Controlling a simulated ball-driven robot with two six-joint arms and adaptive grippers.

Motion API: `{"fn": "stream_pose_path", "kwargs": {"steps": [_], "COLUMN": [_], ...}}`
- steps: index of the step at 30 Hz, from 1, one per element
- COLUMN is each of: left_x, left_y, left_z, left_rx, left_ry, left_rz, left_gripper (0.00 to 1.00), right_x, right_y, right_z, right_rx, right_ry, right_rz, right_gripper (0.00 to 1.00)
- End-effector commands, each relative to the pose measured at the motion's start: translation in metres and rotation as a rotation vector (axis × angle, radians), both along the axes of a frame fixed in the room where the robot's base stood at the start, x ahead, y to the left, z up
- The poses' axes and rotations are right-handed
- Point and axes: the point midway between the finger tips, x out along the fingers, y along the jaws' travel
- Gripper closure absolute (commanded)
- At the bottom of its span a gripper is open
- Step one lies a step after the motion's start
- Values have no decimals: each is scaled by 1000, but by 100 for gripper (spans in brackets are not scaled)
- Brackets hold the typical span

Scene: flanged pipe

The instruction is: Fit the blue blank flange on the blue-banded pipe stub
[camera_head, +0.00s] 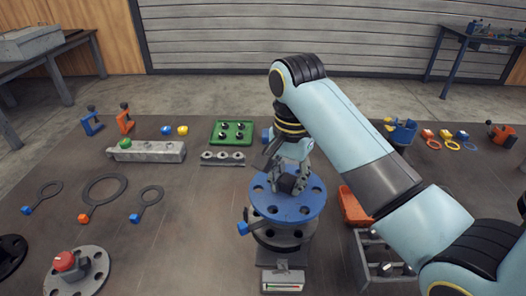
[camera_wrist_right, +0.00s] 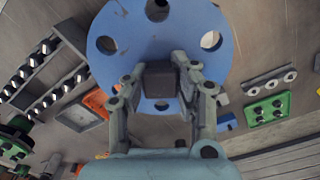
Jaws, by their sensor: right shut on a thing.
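The blue blank flange (camera_head: 265,199) is a round disc with bolt holes around its edge and a dark block at its middle. My right gripper (camera_head: 288,184) is shut on that block from above. In the right wrist view the fingers (camera_wrist_right: 160,85) close on both sides of the block, and the blue disc (camera_wrist_right: 120,45) spreads beyond them. A dark grey flanged pipe stub (camera_head: 283,242) stands directly below the disc, mostly hidden by it. A blue tab (camera_head: 243,228) sticks out at its left. I cannot tell whether disc and stub touch. My left gripper is not in view.
Ring gaskets with coloured tabs (camera_head: 103,191) lie at the left. A red-capped flange (camera_head: 68,263) stands at the front left. A green tray (camera_head: 232,131) lies behind.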

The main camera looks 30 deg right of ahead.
Motion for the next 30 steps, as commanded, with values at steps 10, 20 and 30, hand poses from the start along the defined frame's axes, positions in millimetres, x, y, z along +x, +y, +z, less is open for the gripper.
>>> {"fn": "stream_pose_path", "kwargs": {"steps": [10,20,30], "left_x": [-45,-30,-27], "left_y": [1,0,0], "left_z": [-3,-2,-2], "left_rx": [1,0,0], "left_ry": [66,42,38], "left_rz": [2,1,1], "left_gripper": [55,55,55], "right_x": [-1,0,0], "right_y": [0,0,0], "right_z": [-20,-46,-49], "right_rx": [0,0,0], "right_ry": [2,-1,-2], "right_rz": [0,0,0], "right_gripper": [100,100,100]}}
